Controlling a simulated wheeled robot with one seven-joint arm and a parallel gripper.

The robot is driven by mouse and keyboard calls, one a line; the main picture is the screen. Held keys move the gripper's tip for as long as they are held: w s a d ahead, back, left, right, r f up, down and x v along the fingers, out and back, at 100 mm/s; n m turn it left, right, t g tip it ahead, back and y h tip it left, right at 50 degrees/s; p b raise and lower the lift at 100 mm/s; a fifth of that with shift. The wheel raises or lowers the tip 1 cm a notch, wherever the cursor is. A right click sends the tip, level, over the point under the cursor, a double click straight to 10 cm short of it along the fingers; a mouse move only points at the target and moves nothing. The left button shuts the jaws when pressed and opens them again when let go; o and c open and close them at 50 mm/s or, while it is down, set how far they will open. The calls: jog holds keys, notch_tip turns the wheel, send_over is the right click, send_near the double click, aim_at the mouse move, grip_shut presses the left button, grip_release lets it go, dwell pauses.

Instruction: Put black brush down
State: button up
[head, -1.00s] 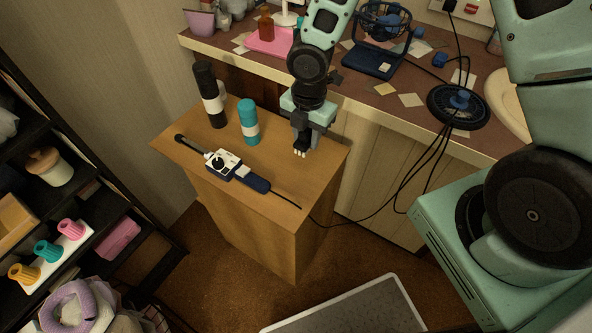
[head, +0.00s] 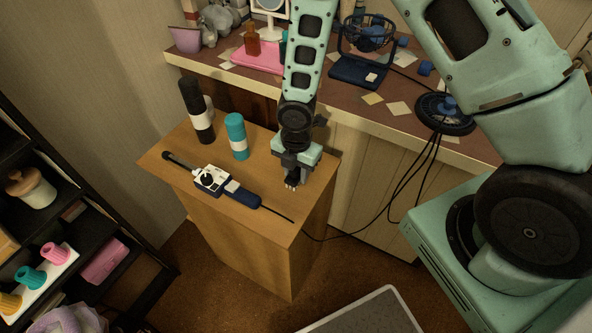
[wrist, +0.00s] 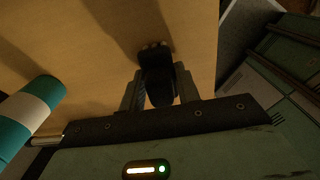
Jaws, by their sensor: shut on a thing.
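My gripper (head: 293,172) is over the right part of the wooden cabinet top (head: 270,196). It points down and is shut on the black brush (wrist: 158,78). In the wrist view the brush sits between both fingers (wrist: 160,92), with pale tips at its far end. In the head view only its pale tips (head: 291,185) show clearly below the fingers, close to the wood. I cannot tell whether they touch it. My gripper hides the rest of the brush.
A teal and white cylinder (head: 236,136) and a black and white bottle (head: 196,110) stand on the cabinet's left part. The counter (head: 345,101) with a fan (head: 362,50) is behind.

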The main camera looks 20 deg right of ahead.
jog(key=o, duration=0.9)
notch_tip(320, 180, up, 12)
jog(key=p, duration=0.2)
jog(key=shift+r+p, duration=0.15)
jog(key=shift+p, duration=0.25)
jog(key=s+a+r+m, duration=0.2)
jog(key=s+r+m, duration=0.3)
jog(key=s+m, duration=0.1)
jog(key=s+a+r+m, duration=0.2)
jog(key=s+r+m, duration=0.3)
jog(key=s+r, duration=0.1)
jog(key=s+a+r+m, duration=0.2)
jog(key=s+r+m, duration=0.4)
jog(key=s, duration=0.2)
jog(key=shift+a+m, duration=0.15)
jog(key=shift+m, duration=0.15)
jog(key=shift+r, duration=0.1)
